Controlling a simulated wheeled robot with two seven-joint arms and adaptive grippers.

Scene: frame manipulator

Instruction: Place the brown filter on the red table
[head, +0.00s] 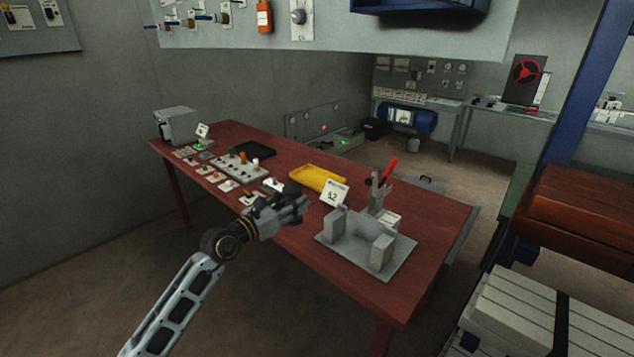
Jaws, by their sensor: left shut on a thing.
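The red table (325,257) runs from the left middle to the right front. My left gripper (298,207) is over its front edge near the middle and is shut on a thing. The fingers and wrist hide that thing, so I cannot make out its shape or colour. I cannot pick out a brown filter anywhere in the head view. My right gripper is not in view.
A grey fixture (365,250) with upright blocks and a red-handled clamp (380,185) stand at the table's right. A yellow tray (318,178), a numbered card (334,193), and a switch board (238,166) lie behind and left. Bare red surface shows in front of the fixture.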

